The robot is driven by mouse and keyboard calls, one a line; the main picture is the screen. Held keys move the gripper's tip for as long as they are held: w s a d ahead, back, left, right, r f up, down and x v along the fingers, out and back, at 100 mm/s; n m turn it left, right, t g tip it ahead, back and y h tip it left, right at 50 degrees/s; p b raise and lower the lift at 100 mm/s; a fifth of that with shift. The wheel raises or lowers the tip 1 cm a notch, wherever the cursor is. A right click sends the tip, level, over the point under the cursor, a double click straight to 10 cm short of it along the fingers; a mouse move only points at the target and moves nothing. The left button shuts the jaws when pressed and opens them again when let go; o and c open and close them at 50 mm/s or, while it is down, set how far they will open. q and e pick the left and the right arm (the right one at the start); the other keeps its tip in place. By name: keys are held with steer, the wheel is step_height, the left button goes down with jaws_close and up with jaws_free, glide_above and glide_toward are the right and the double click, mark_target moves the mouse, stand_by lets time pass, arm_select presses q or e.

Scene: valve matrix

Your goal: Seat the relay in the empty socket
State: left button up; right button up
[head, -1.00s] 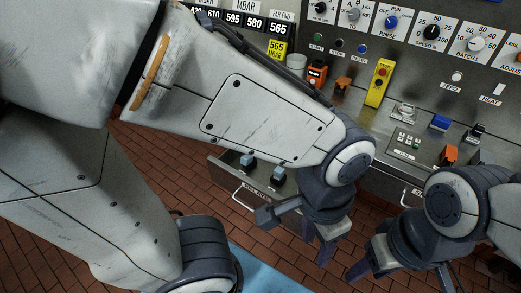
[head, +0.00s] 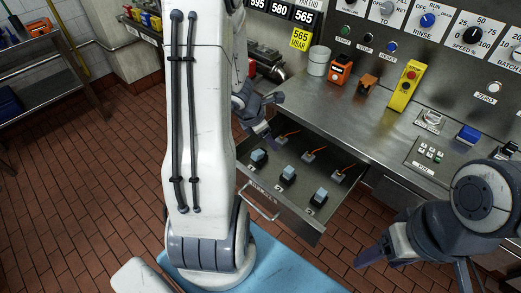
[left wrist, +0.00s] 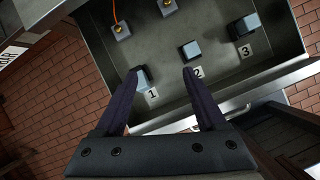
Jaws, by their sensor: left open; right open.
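Three light-blue-topped blocks on dark bases, which look like relays, stand in an open grey drawer (head: 262,200): relay 1 (head: 259,157), relay 2 (head: 287,171) and relay 3 (head: 320,197). The left wrist view also shows relay 1 (left wrist: 143,77), relay 2 (left wrist: 191,50) and relay 3 (left wrist: 246,25) beside number labels. My left gripper (left wrist: 160,72) is open and empty over the drawer, its left fingertip close to relay 1. In the head view, my left gripper (head: 266,116) is partly hidden by my arm. My right gripper (head: 415,268) is open and empty at lower right. I cannot tell which socket is empty.
Grey pieces with orange wires (head: 309,155) sit along the drawer's back. The worktop holds an orange box (head: 341,70), a yellow stop box (head: 405,86), a blue block (head: 467,136) and a small button panel (head: 429,156).

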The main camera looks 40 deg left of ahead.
arm_select(q)
steer(key=s+a+f+n+y, duration=0.1)
steer(key=s+a+f+n, duration=0.1)
steer(key=a+n, duration=0.25)
steer(key=b, duration=0.3)
glide_above(257, 153)
steer(key=s, duration=0.2)
step_height(257, 153, down, 5)
steer(key=shift+s+a+b+x, duration=0.15)
steer(key=shift+b+x, duration=0.25)
steer(key=shift+x, duration=0.9)
steer(key=shift+s+a+b+x, duration=0.1)
steer(key=shift+b+x, duration=0.25)
steer(key=shift+x, duration=0.95)
steer(key=shift+f, duration=0.15)
jaws_close()
